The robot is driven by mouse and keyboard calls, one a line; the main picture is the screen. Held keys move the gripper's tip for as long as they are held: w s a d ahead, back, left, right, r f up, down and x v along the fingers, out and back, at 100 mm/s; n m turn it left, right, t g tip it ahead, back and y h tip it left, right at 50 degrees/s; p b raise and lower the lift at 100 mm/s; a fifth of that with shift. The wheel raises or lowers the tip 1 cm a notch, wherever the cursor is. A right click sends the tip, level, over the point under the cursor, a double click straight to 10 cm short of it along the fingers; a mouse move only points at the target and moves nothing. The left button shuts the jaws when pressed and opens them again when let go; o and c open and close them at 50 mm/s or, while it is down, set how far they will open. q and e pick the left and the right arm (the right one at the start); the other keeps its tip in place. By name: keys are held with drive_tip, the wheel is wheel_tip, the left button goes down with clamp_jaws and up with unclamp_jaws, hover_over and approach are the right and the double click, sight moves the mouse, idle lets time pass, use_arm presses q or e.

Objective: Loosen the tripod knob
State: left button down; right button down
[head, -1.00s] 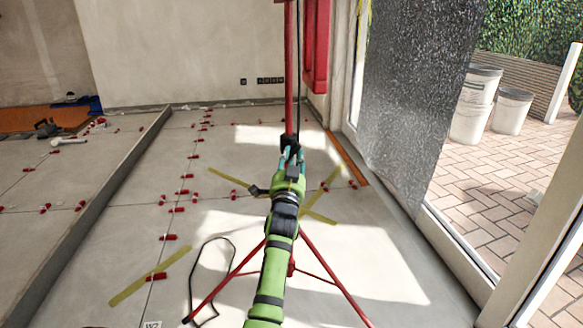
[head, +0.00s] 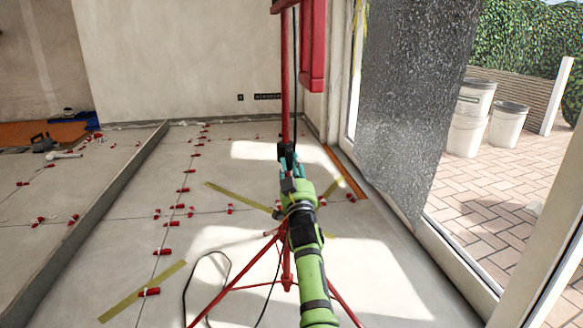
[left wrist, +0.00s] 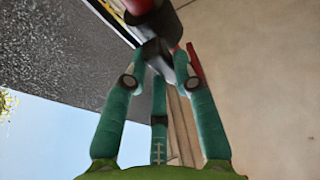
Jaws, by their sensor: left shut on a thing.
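The red tripod (head: 286,75) stands on the floor in the head view, its pole upright and its legs spread below. My left gripper (head: 287,155) is at the pole, about halfway up the picture. In the left wrist view the teal fingers of my left gripper (left wrist: 155,72) are closed around a dark knob (left wrist: 157,50) beside the red pole. The fingers hide part of the knob, and my arm hides part of the tripod in the head view. My right gripper is not in view.
A dark cable hangs along the pole to the floor. Red levelling clips (head: 180,190) and yellow tape strips (head: 143,292) are on the tiled floor. A speckled grey panel (head: 405,110) and door frame stand at right. White buckets (head: 508,124) are outside.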

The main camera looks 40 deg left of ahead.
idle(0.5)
use_arm(q)
drive_tip(key=c, duration=1)
unclamp_jaws()
wheel_tip(320, 180, up, 10)
drive_tip(key=shift+r, duration=0.1)
